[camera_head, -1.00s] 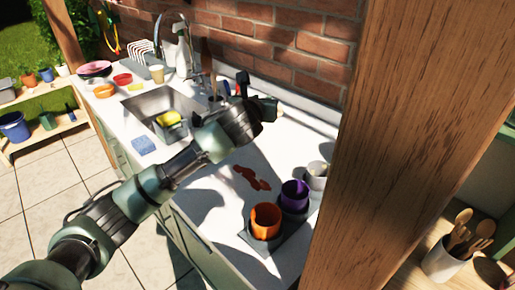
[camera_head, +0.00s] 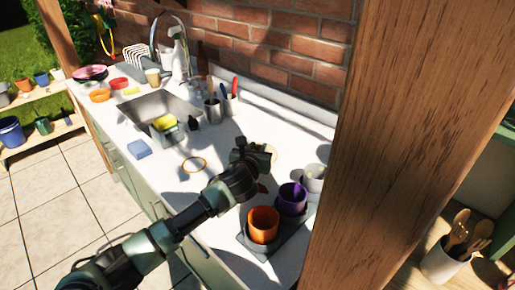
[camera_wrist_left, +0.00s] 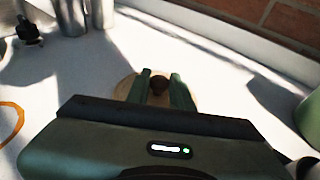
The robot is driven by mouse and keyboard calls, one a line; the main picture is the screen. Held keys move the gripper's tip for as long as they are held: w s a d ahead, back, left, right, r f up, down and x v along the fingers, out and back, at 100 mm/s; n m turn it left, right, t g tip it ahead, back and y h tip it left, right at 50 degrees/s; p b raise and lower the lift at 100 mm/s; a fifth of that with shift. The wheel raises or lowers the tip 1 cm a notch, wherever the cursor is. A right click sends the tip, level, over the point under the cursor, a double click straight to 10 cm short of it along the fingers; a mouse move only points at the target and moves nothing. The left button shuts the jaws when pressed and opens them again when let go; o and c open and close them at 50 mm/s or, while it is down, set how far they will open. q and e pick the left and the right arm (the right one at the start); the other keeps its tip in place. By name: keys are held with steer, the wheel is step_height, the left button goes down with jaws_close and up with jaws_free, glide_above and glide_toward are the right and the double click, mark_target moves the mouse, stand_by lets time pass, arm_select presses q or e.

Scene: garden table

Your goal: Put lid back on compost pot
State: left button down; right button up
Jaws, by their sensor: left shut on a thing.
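My left gripper (camera_head: 258,154) is over the counter, right of the sink. In the left wrist view its fingers (camera_wrist_left: 158,88) are shut on the dark knob (camera_wrist_left: 159,84) of a round, pale tan lid (camera_wrist_left: 124,88). Part of the lid (camera_head: 271,152) shows beyond the gripper in the head view. How far it is above the counter is hard to tell. A pale grey pot (camera_head: 315,178) stands to the right, partly hidden by the wooden post; it may be the compost pot. A greenish rounded thing (camera_wrist_left: 309,121) at the wrist view's right edge may be the same pot. My right gripper is not in view.
An orange pot (camera_head: 263,224) and a purple pot (camera_head: 292,198) stand on a dark tray (camera_head: 262,252) near the front. A thick wooden post (camera_head: 400,130) blocks the right side. An orange ring (camera_head: 194,165) lies left of the gripper. Utensil cups (camera_head: 213,110) stand behind.

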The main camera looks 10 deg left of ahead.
arm_select(q)
steer(key=shift+r, duration=0.1)
steer(key=c, duration=1.2)
jaws_free()
steer(key=shift+c, duration=0.2)
